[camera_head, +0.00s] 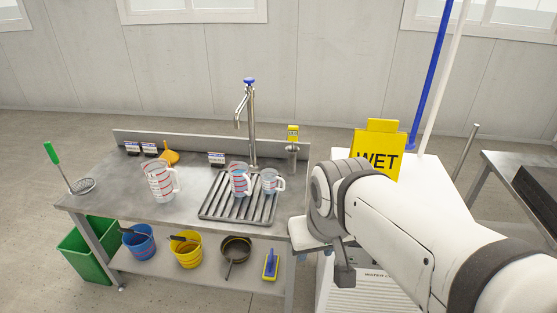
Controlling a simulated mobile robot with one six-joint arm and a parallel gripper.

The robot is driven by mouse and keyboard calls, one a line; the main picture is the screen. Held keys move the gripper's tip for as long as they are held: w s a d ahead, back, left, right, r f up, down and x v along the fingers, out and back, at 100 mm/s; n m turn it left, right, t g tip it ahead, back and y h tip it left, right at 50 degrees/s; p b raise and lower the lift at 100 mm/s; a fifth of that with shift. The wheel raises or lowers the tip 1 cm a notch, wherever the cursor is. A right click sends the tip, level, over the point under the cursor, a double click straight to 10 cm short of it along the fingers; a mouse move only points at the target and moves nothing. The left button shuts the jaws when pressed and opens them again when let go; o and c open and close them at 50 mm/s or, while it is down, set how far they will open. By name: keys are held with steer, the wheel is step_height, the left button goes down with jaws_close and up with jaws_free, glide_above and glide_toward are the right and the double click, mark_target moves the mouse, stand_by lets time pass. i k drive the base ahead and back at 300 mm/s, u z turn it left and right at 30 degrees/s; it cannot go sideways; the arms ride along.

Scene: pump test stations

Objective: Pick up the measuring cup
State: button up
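Three clear measuring cups with red markings show in the head view. The largest measuring cup (157,183) stands upright on the bare left part of the metal bench (115,195), its handle to the right. A middle-sized measuring cup (238,182) and a smaller measuring cup (269,184) stand close together on the slatted drain rack (224,208). My gripper (340,268) is at the bench's right end, lower right of the cups and apart from them. Its fingers are partly hidden by my arm, so their opening cannot be told.
A tap (251,125) rises behind the rack. A strainer with a green handle (80,184), an orange funnel (170,156) and small labels are on the bench. Buckets (187,250) and a pan (236,247) sit on the lower shelf. A yellow WET sign (378,160) stands at right.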

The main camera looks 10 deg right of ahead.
mark_target(273, 183)
steer(key=i, duration=1)
steer(key=z, duration=0.05)
